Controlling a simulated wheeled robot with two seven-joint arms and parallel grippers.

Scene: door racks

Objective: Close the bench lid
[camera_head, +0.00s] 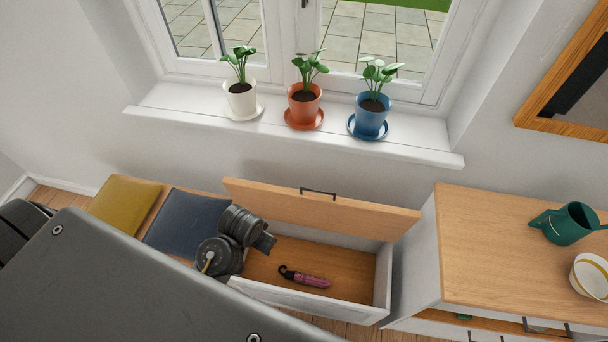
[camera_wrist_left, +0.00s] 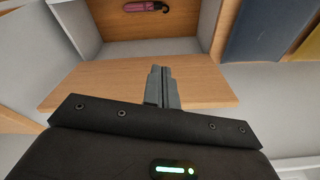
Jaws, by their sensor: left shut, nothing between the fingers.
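The bench lid (camera_head: 320,212) is a wooden panel with a dark handle (camera_head: 318,192) near its top edge. It stands raised and tilted, leaving the bench box (camera_head: 345,257) open. In the wrist view the lid (camera_wrist_left: 90,85) lies below the open box (camera_wrist_left: 150,48). My left gripper (camera_wrist_left: 163,72) is shut and empty, its fingertips overlapping the lid in that view; I cannot tell whether they touch it. In the head view my dark left wrist parts are at the box's left end, and the fingertips do not show clearly. My right gripper is not in view.
A pink umbrella (camera_head: 304,278) lies inside the box. A yellow cushion (camera_head: 125,203) and a navy cushion (camera_head: 187,222) lie on the bench's left part. A cabinet (camera_head: 480,240) with a green watering can (camera_head: 568,224) stands right. Potted plants line the sill (camera_head: 200,122) above.

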